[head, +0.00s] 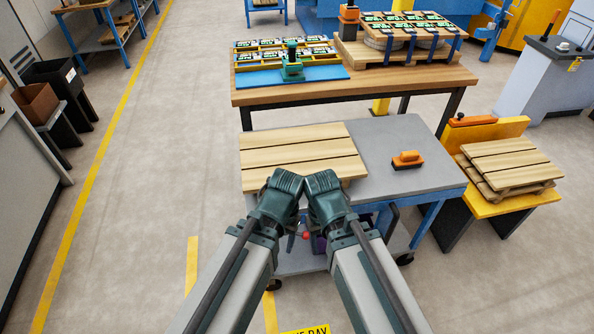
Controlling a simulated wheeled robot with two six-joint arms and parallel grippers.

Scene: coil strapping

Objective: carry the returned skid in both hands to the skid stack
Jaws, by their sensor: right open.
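A wooden slatted skid (300,146) lies flat on the left part of a grey-topped cart (425,178). The skid stack (510,160), at least two wooden skids, sits on a yellow stand (520,205) to the right. My left gripper (286,184) and right gripper (322,183) are close together at the near edge of the skid on the cart, overlapping it in the picture. The right one is open. The left one's fingers are hidden from this angle, so its opening does not show. I cannot tell whether either touches the skid.
An orange-handled tool (407,160) lies on the cart's right part. A wooden workbench (385,90) behind holds a blue tray (325,74) and a loaded skid (400,45). The yellow stand's upright panel (485,134) borders the stack. Floor at left is clear.

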